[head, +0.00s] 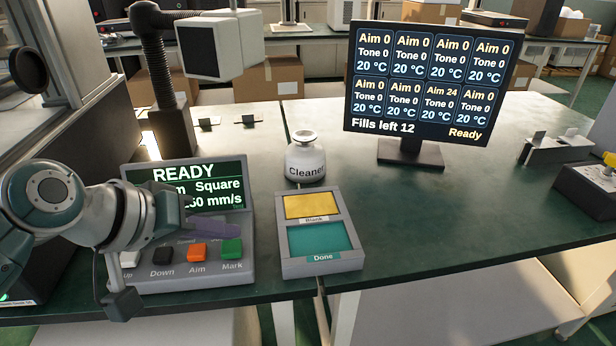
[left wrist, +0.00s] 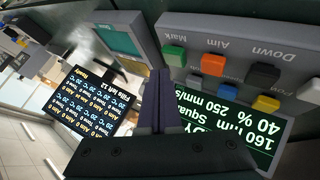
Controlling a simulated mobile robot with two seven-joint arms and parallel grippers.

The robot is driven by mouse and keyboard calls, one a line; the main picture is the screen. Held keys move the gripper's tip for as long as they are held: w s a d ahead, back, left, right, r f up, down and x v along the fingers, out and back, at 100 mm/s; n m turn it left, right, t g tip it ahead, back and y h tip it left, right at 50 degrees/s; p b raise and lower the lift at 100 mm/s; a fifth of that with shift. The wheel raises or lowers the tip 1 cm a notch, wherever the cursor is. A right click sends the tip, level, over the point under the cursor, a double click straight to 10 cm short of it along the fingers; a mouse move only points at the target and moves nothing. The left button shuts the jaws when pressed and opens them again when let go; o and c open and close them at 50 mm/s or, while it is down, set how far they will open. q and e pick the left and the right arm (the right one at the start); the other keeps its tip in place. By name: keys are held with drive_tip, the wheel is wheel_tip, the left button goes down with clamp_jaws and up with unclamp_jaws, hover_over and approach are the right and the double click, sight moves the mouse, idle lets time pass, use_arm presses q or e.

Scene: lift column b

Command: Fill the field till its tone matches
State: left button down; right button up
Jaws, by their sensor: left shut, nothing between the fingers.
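The control panel (head: 190,275) has white Up, black Down (head: 163,252), orange Aim (head: 197,253) and green Mark (head: 232,249) buttons. Its display (head: 190,175) reads READY and Square; the left wrist view shows 160 mm, 40 % and 250 mm/s upside down. My left gripper (head: 218,228) is shut and empty, above the panel, its fingertips behind Aim and Mark. It also shows in the left wrist view (left wrist: 158,85). The monitor (head: 428,85) shows every Tone 0, Aim 24 in the lower row's third field, otherwise Aim 0, Fills left 12, Ready. My right gripper is out of view.
A tray (head: 288,267) with a yellow Blank plate (head: 312,205) and a teal Done plate (head: 320,238) sits right of the panel. A Cleaner bottle (head: 305,160) stands behind it. A marking head (head: 218,45) hangs on a dark column. The bench's right middle is clear.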

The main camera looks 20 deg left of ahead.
sight(225, 252)
use_arm(q)
drive_tip(key=shift+f, duration=0.15)
idle(0.4)
drive_tip(key=shift+f, duration=0.3)
drive_tip(key=shift+f+b, duration=0.45)
drive_tip(key=shift+f, duration=0.05)
idle(0.6)
drive_tip(key=shift+r+p, duration=0.9)
drive_tip(key=shift+p, duration=0.2)
wheel_tip(225, 252, up, 5)
drive_tip(key=p, duration=0.5)
drive_tip(key=shift+r+p, duration=0.1)
drive_tip(key=shift+p, duration=0.2)
